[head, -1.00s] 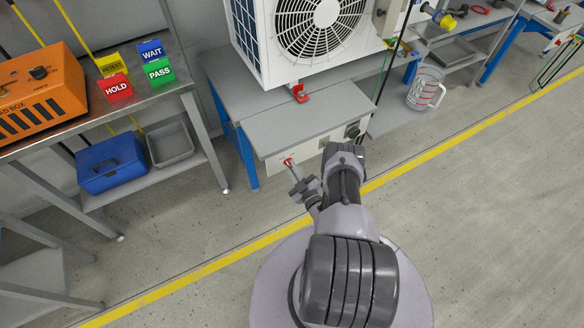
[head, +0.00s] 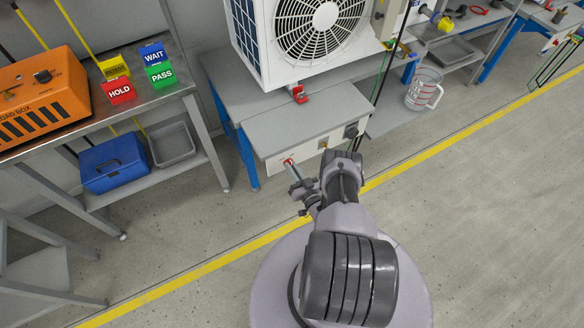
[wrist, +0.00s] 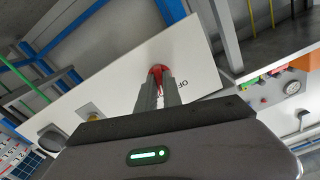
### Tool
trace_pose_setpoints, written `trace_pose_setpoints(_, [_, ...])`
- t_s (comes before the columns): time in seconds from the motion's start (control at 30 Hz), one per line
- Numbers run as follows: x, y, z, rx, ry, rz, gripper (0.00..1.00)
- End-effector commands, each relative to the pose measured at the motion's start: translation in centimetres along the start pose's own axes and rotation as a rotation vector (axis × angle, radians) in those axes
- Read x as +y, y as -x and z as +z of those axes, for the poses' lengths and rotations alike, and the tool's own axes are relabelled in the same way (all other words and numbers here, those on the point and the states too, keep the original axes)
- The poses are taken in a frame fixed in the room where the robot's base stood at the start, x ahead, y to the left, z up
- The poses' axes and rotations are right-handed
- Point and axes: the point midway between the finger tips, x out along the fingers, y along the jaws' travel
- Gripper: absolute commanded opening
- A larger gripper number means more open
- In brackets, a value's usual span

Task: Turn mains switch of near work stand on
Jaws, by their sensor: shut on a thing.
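The near work stand (head: 270,116) is a grey bench with blue legs and a pale front panel (head: 318,143). A red mains switch (head: 288,161) sits at the left end of that panel. My gripper (head: 292,168) reaches it from the front. In the wrist view the red switch (wrist: 157,72) is between the tips of my gripper (wrist: 158,84), which is shut on it. The fingers hide part of the switch. Black lettering, partly hidden, reads "OF" beside it on the panel. Which way the switch is turned cannot be made out.
A white fan unit (head: 300,45) stands on the stand, with a red-handled part (head: 299,94) at its front. A dark knob (head: 351,131) is at the panel's right end. A metal table (head: 150,92) with an orange box (head: 40,92) is left. Floor in front is clear.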

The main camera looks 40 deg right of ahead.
Motion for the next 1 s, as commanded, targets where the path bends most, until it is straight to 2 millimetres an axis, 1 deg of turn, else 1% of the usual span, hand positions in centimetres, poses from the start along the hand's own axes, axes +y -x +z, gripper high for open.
trace_pose_setpoints(0.2, [0.02, -0.16, -0.13, 0.003, -0.129, -0.003, 0.00])
trace_pose_setpoints(0.4, [0.02, -0.17, -0.14, 0.003, -0.208, -0.003, 0.00])
trace_pose_setpoints(0.6, [0.02, -0.18, -0.15, 0.003, -0.245, -0.003, 0.00])
trace_pose_setpoints(1.0, [0.01, -0.19, -0.17, 0.003, -0.253, -0.004, 0.00])
